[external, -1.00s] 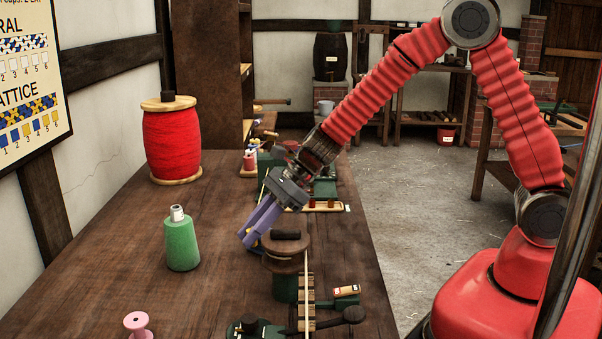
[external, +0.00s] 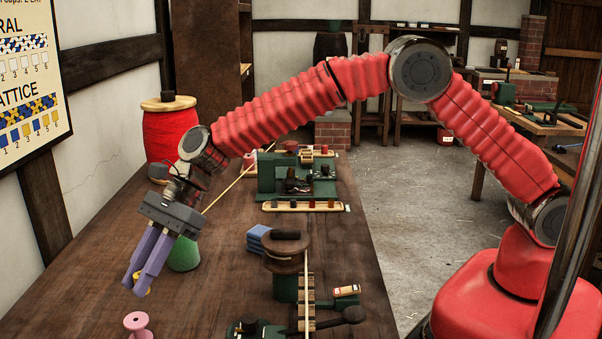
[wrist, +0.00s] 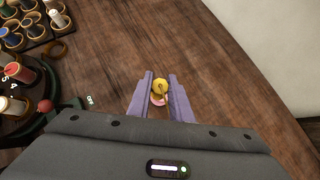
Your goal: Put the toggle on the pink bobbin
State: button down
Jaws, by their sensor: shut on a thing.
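The pink bobbin (external: 138,325) stands upright on the bench at the bottom left of the external view. My gripper (external: 137,284) is left of centre, pointing down and leftward, with its purple fingertips a little above and beyond the bobbin in the picture. It is shut on a small yellow toggle (external: 143,290), mostly hidden by the fingers. In the wrist view the yellow toggle (wrist: 160,87) sits between the fingertips, with a tan part across it. A sliver of the pink bobbin (wrist: 157,101) shows just below it. The toggle looks apart from the bobbin.
A green cone (external: 184,256) stands behind my gripper, partly hidden. A big red spool (external: 165,140) stands farther back. A brown-topped post (external: 287,258), a blue stack (external: 259,238) and green tools are to the right. Bench around the bobbin is clear.

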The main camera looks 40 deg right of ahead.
jog(key=r, duration=0.1)
jog(key=a+r, duration=0.1)
jog(key=r, duration=0.1)
jog(key=a+r, duration=0.1)
jog(key=shift+w+a+r, duration=0.2)
jog(key=shift+w+a, duration=0.05)
jog(key=shift+w, duration=0.15)
send_over(136, 319)
jog(key=shift+f, duration=2.55)
jog(key=shift+f, duration=2.5)
